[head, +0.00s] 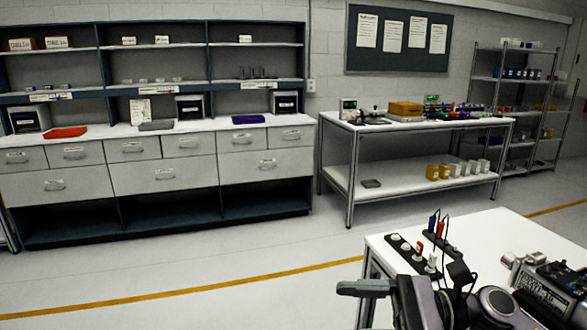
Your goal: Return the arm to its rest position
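My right arm comes in at the bottom right, over the near edge of the white table (487,226). My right gripper (364,288) points left in front of the table's left edge. Its fingers are seen side-on as one grey bar, so I cannot tell whether they are open or shut. Nothing is seen held in it. My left gripper is not in view. A grey and black motor-like unit (552,290) sits at the right of the table, cut off by the picture's edge.
A dark strip with round white-topped parts (405,250) and a stand with red and blue-handled tools (437,232) are on the table. Behind are a drawer bench (170,150), a workbench (350,126) and a shelf rack (508,80). The floor (220,262) left of the table is clear.

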